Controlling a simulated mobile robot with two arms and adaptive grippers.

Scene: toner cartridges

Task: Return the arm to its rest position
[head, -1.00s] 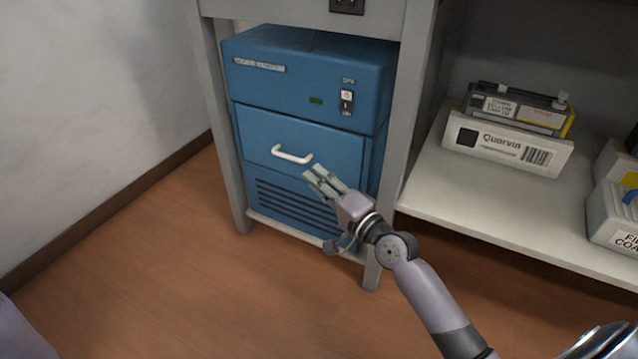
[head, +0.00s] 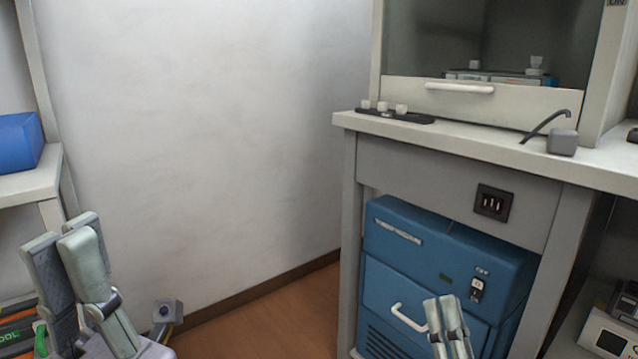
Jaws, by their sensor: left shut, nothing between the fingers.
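My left gripper (head: 70,237) stands upright at the lower left of the head view, its two pale fingers together with nothing between them. My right gripper (head: 442,306) shows at the bottom right of centre, fingers pointing up and side by side, with nothing seen between them. It appears in front of the blue machine (head: 430,262), near its white drawer handle (head: 408,318); I cannot tell the gap. Most of the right arm is below the frame.
A grey-white bench (head: 455,160) stands over the blue machine, with a glass-fronted hood (head: 465,97), a black strip with knobs (head: 395,115) and a small grey lamp-like device (head: 562,142). A blue box (head: 18,142) sits on a left shelf. The wall between is bare.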

